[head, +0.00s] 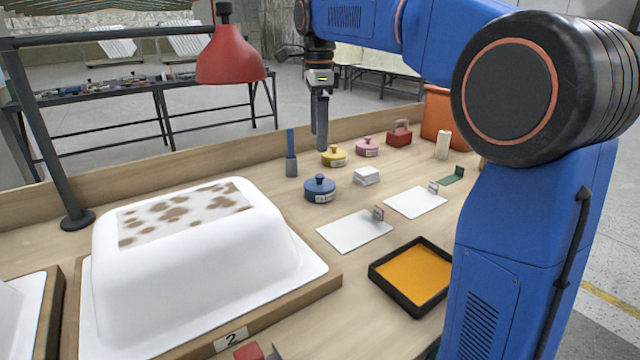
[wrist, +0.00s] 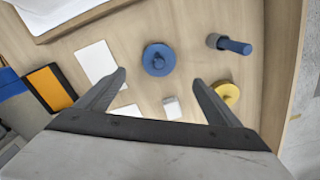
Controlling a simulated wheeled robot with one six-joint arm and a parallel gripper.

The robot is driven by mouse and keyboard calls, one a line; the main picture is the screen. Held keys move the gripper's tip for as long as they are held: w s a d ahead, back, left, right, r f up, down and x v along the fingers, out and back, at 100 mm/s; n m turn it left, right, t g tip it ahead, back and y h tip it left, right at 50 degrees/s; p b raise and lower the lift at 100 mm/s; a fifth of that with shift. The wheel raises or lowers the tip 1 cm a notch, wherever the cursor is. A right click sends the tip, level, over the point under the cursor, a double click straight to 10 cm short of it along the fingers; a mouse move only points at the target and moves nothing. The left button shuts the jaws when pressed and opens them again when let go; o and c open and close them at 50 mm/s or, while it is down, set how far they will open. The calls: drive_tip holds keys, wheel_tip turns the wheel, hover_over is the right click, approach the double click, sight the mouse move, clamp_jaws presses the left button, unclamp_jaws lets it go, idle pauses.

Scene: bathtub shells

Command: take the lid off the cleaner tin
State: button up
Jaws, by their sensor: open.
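Three round lidded tins with knobs stand on the bench: a blue tin (head: 320,189), a yellow tin (head: 334,157) and a pink tin (head: 367,147). Each has a small white label that I cannot read, so I cannot tell which holds cleaner. My gripper (head: 320,140) points down above the bench, near the yellow tin in the picture. In the wrist view my gripper (wrist: 158,77) has its fingers wide apart with nothing between them. The blue tin (wrist: 158,60) lies beyond the fingertips, lid on. The yellow tin (wrist: 227,93) is partly hidden by the right finger.
A blue-handled brush (head: 291,155) stands left of the tins. A white block (head: 367,176), white sheets (head: 354,231) and a black tray of orange material (head: 413,275) lie nearby. A white tub shell (head: 190,260) fills the left. A red lamp (head: 230,50) hangs above.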

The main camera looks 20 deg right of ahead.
sight(319, 175)
wheel_tip(319, 175, down, 12)
drive_tip(key=shift+s+r, duration=0.1)
idle(0.5)
drive_tip(key=c, duration=1.1)
